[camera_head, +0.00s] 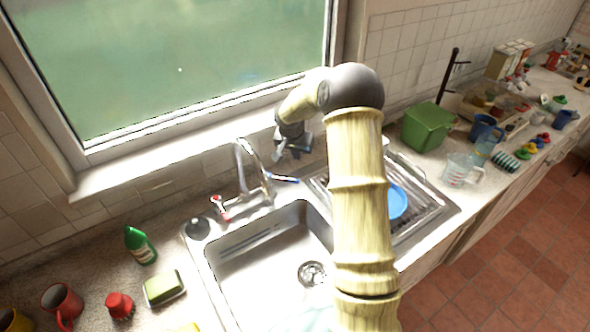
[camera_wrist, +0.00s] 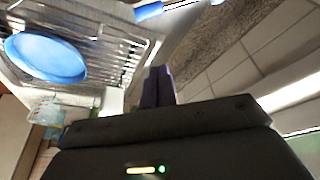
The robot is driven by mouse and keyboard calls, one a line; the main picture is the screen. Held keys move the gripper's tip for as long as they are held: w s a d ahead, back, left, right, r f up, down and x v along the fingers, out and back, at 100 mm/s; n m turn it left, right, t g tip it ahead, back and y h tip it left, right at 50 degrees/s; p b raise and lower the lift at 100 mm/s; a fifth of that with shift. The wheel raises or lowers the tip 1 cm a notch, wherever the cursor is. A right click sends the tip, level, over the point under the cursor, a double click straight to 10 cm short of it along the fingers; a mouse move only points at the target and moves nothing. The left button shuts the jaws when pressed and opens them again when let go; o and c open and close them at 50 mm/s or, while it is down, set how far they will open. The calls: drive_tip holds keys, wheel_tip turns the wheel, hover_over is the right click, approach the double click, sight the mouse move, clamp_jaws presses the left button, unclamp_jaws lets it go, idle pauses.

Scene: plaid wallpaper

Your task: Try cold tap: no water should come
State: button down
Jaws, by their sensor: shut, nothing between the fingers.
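The chrome tap (camera_head: 248,160) stands behind the sink, with a curved spout. Its cold lever (camera_head: 285,179) is blue and points to the right; its hot lever (camera_head: 220,206) is red, on the left. A blue bar, which looks like the cold lever (camera_wrist: 149,10), shows at the top edge of the wrist view. My gripper (camera_head: 293,153) is above and just right of the cold lever, apparently apart from it. In the wrist view its dark fingers (camera_wrist: 158,86) are together and empty. I see no water running from the spout.
The steel sink (camera_head: 245,285) is below the tap. A dish rack (camera_head: 425,210) with a blue plate (camera_head: 396,201) is to the right, partly behind my arm. A green bin (camera_head: 428,127) stands beyond it. The window is behind.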

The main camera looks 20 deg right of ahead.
wheel_tip(320, 180, down, 6)
drive_tip(key=s+a+p, duration=0.1)
drive_tip(key=p, duration=0.2)
drive_tip(key=shift+s+f+p, duration=0.2)
drive_tip(key=shift+s+p, duration=0.05)
drive_tip(key=shift+p, duration=0.05)
drive_tip(key=shift+a, duration=0.1)
drive_tip(key=shift+a, duration=0.1)
